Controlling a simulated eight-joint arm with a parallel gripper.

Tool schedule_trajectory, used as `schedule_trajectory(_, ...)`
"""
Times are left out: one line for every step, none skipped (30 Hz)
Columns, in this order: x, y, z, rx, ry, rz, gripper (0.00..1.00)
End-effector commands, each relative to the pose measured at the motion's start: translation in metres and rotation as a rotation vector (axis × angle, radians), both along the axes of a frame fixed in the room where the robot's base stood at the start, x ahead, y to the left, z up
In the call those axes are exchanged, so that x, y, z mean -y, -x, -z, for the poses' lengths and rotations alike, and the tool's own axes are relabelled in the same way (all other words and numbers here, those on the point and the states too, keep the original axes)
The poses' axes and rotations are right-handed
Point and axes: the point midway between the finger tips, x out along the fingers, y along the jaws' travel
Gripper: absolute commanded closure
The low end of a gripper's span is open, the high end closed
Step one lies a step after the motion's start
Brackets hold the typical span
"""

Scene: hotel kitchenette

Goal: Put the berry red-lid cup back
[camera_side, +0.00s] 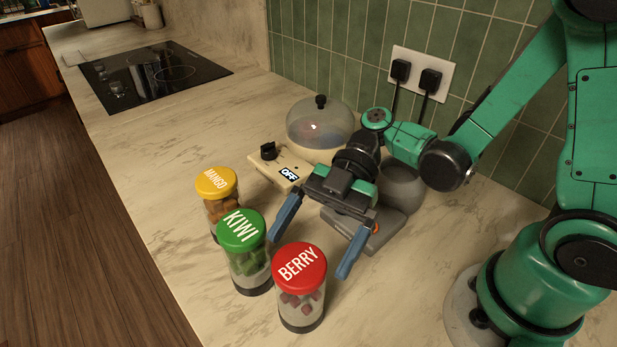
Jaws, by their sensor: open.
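The berry cup (301,287) is a clear cup with a red lid marked BERRY. It stands upright on the counter at the lower middle of the picture, with dark red pieces inside. My gripper (308,258) is open, its two blue fingers spread wide and pointing down toward the berry cup. The fingertips appear to lie on either side of the red lid in this view. I cannot tell how far apart in depth the fingers and the cup are. Nothing shows held between the fingers.
The green-lid KIWI cup (243,252) stands close left of the berry cup, with the yellow-lid MANGO cup (218,201) behind it. A cream appliance marked OFF (287,170), a domed cover (320,122) and a grey device (376,236) stand behind. A black cooktop (150,75) lies far left.

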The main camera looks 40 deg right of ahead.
Motion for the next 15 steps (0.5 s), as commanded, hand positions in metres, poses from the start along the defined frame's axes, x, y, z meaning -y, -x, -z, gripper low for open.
schedule_trajectory(0.009, -0.003, -0.004, 0.000, 0.000, 0.007, 0.00)
schedule_trajectory(0.014, -0.005, -0.006, -0.001, 0.000, 0.008, 0.00)
schedule_trajectory(0.020, -0.006, -0.008, 0.000, 0.000, 0.008, 0.00)
schedule_trajectory(0.025, -0.007, -0.010, 0.000, 0.000, 0.006, 0.00)
schedule_trajectory(0.029, -0.008, -0.012, -0.001, -0.001, 0.007, 0.00)
schedule_trajectory(0.034, -0.009, -0.014, -0.001, -0.001, 0.006, 0.00)
schedule_trajectory(0.038, -0.011, -0.016, 0.000, -0.001, 0.005, 0.00)
schedule_trajectory(0.040, -0.011, -0.017, 0.000, -0.001, 0.004, 0.00)
schedule_trajectory(0.044, -0.012, -0.018, -0.003, 0.003, 0.006, 0.00)
schedule_trajectory(0.045, -0.013, -0.019, -0.010, 0.012, 0.013, 0.00)
schedule_trajectory(0.046, -0.013, -0.019, -0.023, 0.028, 0.026, 0.00)
schedule_trajectory(0.047, -0.015, -0.019, -0.051, 0.062, 0.057, 0.00)
schedule_trajectory(0.048, -0.016, -0.019, -0.080, 0.098, 0.091, 0.00)
schedule_trajectory(0.048, -0.018, -0.018, -0.116, 0.145, 0.136, 0.00)
schedule_trajectory(0.049, -0.021, -0.015, -0.173, 0.219, 0.216, 0.00)
